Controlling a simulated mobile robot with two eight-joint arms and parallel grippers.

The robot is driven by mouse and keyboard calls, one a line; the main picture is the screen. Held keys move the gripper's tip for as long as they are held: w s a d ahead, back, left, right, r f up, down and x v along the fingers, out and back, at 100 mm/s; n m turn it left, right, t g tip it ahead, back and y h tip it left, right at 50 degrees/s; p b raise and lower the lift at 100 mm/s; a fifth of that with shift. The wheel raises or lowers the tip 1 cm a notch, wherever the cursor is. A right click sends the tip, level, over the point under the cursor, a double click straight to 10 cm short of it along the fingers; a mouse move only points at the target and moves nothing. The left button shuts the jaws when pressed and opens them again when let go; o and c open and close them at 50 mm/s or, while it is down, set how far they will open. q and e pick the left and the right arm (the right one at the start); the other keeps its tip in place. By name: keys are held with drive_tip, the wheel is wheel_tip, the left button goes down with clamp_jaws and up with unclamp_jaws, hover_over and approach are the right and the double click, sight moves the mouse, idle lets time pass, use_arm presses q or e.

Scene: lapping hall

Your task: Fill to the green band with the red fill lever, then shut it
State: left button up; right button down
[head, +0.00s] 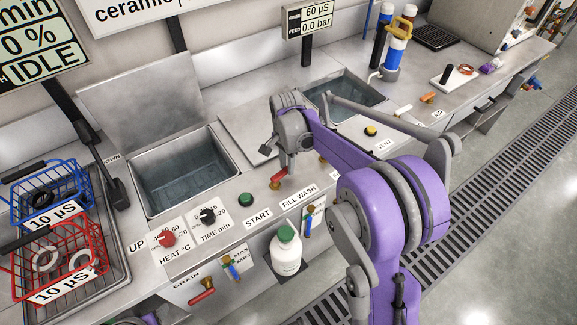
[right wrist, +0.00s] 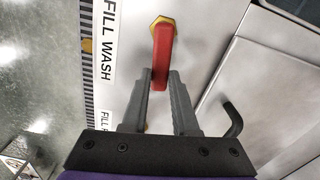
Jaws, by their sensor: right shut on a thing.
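The red fill lever (head: 278,179) sits by the FILL WASH label (head: 299,196) on the front ledge of the wash tank. In the right wrist view the red lever (right wrist: 162,55) stands out from a yellow hex fitting. My right gripper (head: 285,157) reaches down to it, and in the right wrist view its fingertips (right wrist: 160,84) are closed on the lever's end. The wash tank (head: 143,157) holds bluish, clear liquid. I cannot make out a green band or the exact level. My left gripper is not in view.
A red drain lever (head: 202,297) and a white bottle (head: 287,252) are on the front below. Heat (head: 167,239) and time (head: 208,216) knobs and a green start button (head: 246,199) are beside the tank. Blue (head: 50,205) and red (head: 58,258) baskets stand left.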

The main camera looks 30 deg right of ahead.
sight(285, 167)
drive_tip(key=shift+w+a+n, duration=0.15)
drive_tip(key=shift+w+n, duration=0.2)
drive_tip(key=shift+n, duration=0.55)
drive_tip(key=c, duration=0.7)
unclamp_jaws()
wheel_tip(285, 167, up, 11)
drive_tip(key=shift+f+p, duration=0.1)
drive_tip(key=shift+p, duration=0.2)
